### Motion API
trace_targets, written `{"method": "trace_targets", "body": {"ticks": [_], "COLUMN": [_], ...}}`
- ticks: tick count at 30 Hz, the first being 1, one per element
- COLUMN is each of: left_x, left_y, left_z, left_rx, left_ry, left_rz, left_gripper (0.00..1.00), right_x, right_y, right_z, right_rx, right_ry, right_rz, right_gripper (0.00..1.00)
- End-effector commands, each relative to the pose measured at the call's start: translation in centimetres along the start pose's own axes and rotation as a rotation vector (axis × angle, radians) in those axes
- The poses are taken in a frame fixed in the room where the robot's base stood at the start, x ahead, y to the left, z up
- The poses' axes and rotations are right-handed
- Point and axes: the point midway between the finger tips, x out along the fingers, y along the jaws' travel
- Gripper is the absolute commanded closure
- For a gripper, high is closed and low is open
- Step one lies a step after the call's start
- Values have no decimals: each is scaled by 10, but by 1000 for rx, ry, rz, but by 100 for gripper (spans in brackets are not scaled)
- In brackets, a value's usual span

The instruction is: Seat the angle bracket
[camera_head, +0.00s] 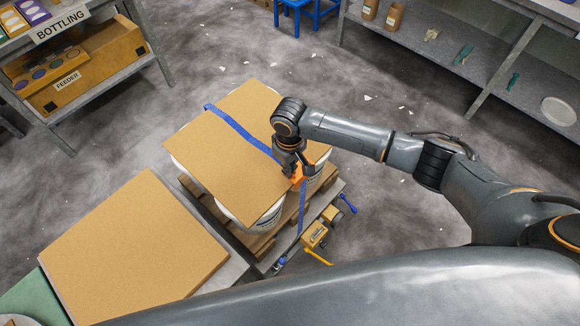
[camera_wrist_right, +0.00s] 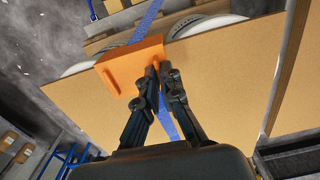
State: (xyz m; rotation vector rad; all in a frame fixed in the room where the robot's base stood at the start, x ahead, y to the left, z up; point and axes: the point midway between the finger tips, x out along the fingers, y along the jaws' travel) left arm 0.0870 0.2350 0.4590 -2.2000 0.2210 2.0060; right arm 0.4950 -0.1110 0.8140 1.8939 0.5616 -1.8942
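The orange angle bracket (camera_head: 298,180) is at the right edge of the cardboard sheet (camera_head: 215,140) that lies over the white pails (camera_head: 250,217). The blue strap (camera_head: 240,130) crosses the sheet, meets the bracket and runs down past the edge. In the wrist view the bracket (camera_wrist_right: 125,68) lies across the sheet's edge; whether it touches the sheet is unclear. My right gripper (camera_wrist_right: 162,72) has its fingertips close together at one end of the bracket and looks shut on it. In the head view this gripper (camera_head: 294,168) partly hides the bracket. My left gripper is out of view.
The pails stand on a wooden pallet (camera_head: 262,244). Another cardboard sheet (camera_head: 125,250) lies at the lower left.

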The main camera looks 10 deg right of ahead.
Motion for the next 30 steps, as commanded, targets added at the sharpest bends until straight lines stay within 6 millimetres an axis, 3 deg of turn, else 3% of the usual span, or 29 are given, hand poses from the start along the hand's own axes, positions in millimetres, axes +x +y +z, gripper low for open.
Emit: {"method": "trace_targets", "body": {"ticks": [6, 18, 30], "left_x": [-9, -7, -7], "left_y": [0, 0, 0], "left_z": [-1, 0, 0], "left_rx": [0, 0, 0], "left_ry": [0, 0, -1], "left_rz": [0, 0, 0], "left_gripper": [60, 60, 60], "right_x": [-1, 11, 11], "right_y": [-6, -6, -6], "right_z": [0, 0, 0], "right_rx": [0, 1, 0], "right_ry": [-1, -1, 0], "right_rz": [-2, -1, 0], "right_gripper": [100, 100, 100]}}
